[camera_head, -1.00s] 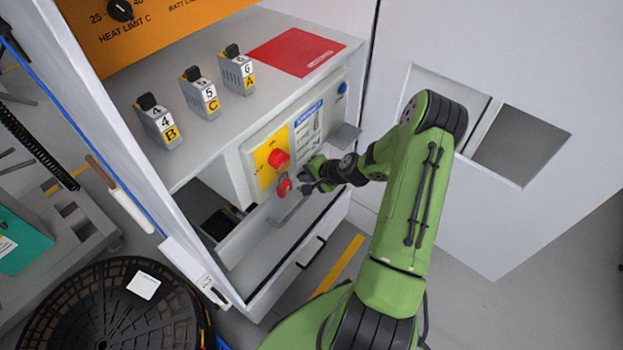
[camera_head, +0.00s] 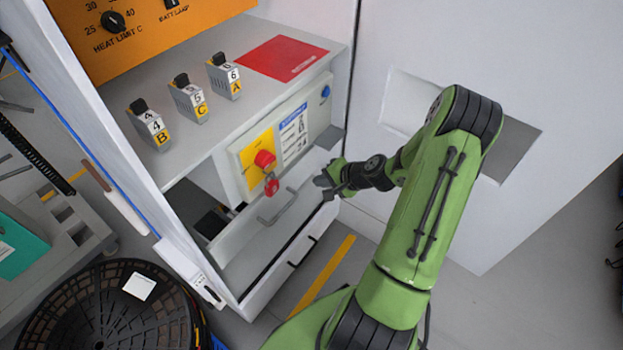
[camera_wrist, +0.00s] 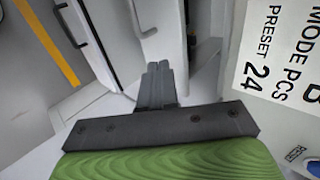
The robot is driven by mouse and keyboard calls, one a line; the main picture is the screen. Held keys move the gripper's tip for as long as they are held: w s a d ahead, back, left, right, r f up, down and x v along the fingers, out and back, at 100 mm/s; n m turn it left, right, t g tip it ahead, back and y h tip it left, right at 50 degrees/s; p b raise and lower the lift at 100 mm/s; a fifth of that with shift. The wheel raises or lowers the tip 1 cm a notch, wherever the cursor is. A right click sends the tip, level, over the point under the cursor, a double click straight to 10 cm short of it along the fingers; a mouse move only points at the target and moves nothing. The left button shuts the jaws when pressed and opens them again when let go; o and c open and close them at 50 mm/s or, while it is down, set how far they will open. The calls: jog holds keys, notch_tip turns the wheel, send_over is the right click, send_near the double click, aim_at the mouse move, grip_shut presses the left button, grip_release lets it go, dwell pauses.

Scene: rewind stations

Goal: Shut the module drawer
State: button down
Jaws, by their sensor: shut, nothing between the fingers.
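The module drawer (camera_head: 245,232) is a pale grey drawer front with a bar handle (camera_head: 277,207), low in the white cabinet under the control panel. Part of its inside, with a dark item (camera_head: 212,222), shows behind its front at left, so it appears partly out. How far is hard to tell. My gripper (camera_head: 326,184) is shut and empty, near the right end of the drawer front, to the right of the handle. In the wrist view its closed fingers (camera_wrist: 160,82) point toward the white front, and a handle (camera_wrist: 143,18) shows just beyond them. Contact cannot be told.
The control panel (camera_head: 293,137) with red knobs (camera_head: 265,159) sits just above. Three numbered modules stand on the shelf (camera_head: 225,118) near a red mat (camera_head: 289,58). A lower drawer handle (camera_head: 302,251) is below.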

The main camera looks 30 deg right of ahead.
jog(key=m+t+y+b, duration=0.2)
jog(key=m+t, duration=0.3)
jog(key=m, duration=1.3)
send_near(284, 182)
jog(key=b+x, duration=0.3)
jog(key=x, duration=0.2)
jog(key=shift+w+a+f, duration=0.1)
jog(key=shift+w+a, duration=0.15)
jog(key=shift+w, duration=0.05)
jog(key=shift+w+a, duration=0.1)
jog(key=shift+w, duration=0.25)
